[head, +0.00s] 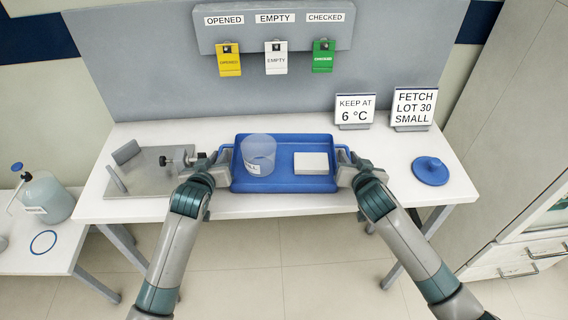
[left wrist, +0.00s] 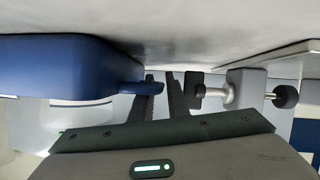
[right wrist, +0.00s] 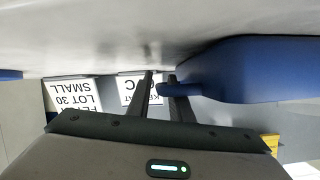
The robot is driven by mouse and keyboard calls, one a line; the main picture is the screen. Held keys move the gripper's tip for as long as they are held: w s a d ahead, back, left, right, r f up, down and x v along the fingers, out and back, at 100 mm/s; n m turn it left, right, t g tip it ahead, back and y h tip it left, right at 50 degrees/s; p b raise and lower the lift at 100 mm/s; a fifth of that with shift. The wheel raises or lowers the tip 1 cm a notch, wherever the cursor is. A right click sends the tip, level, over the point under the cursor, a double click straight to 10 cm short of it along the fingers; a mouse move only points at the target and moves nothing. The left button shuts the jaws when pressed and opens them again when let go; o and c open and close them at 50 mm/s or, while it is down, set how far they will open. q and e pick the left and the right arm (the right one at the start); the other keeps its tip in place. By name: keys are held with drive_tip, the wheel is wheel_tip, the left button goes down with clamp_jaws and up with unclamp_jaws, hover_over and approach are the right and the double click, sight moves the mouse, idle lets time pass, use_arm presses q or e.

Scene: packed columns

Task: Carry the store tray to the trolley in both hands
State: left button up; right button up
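The blue store tray (head: 285,187) is on the white bench, near its front edge. In it are a clear labelled beaker (head: 258,155) at left and a white box (head: 311,163) at right. My left gripper (head: 225,157) is at the tray's left handle; the left wrist view shows its fingers (left wrist: 163,92) close together about the handle (left wrist: 135,87). My right gripper (head: 347,160) is at the right handle; the right wrist view shows its fingers (right wrist: 162,92) likewise about the handle (right wrist: 180,90). I cannot make out a trolley.
A grey metal plate with a clamp (head: 150,170) lies close left of the tray. A blue round lid (head: 430,171) lies to the right. Two signs (head: 413,107) stand behind. A lower white table (head: 20,259) at left holds a bottle (head: 45,198). Cabinets (head: 515,130) stand at right.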

use_arm(q)
drive_tip(key=shift+c, duration=0.4)
use_arm(e)
drive_tip(key=shift+c, duration=0.2)
use_arm(q)
clamp_jaws()
use_arm(e)
clamp_jaws()
use_arm(q)
drive_tip(key=shift+r, duration=0.15)
use_arm(e)
drive_tip(key=shift+r, duration=0.1)
